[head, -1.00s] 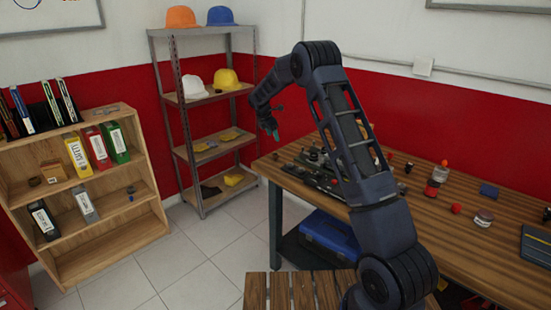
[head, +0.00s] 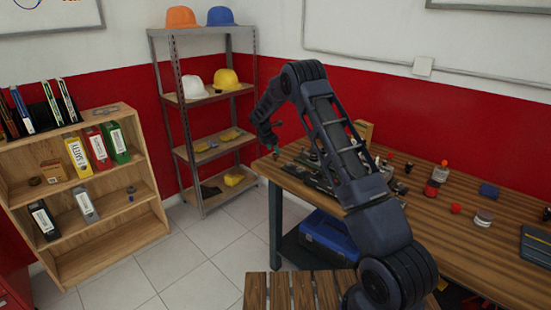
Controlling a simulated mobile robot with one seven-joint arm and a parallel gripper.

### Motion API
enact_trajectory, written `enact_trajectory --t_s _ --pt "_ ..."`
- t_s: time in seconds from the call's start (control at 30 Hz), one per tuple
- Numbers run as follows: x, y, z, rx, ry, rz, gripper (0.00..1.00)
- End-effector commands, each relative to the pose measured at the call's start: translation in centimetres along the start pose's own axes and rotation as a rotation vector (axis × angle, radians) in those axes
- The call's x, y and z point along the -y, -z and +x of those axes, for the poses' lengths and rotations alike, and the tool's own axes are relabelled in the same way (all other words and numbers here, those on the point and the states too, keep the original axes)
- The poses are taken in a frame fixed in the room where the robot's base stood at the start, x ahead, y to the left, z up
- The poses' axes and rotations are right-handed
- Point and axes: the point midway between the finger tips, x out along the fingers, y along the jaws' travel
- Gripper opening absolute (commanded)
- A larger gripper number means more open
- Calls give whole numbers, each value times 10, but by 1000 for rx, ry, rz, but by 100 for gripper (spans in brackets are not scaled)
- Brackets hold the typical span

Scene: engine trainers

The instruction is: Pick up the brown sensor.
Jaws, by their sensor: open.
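My gripper (head: 276,139) is at the left end of the wooden workbench (head: 470,245), in front of the metal shelf rack from this view. Its jaws are open, and I see nothing between them. Several small dark parts (head: 312,172) lie on the left part of the bench, just right of my gripper and partly behind my arm. They are too small and too covered for me to tell which one is the brown sensor.
A tan block (head: 364,130) is behind my arm. A stool (head: 292,290) stands in front. The rack (head: 205,212) and bookcase (head: 100,255) are left.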

Motion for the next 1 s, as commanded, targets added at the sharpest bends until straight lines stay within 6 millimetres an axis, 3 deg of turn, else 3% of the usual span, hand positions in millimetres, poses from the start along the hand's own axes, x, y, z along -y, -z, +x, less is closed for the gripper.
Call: enact_trajectory --t_s 0.27,0.53,0.8,1.0 --pt "5 1 37 0 2 -1 58" --pt "5 1 41 -1 0 0 58" --pt "5 1 41 0 0 0 10" --pt "5 1 41 0 0 0 10"
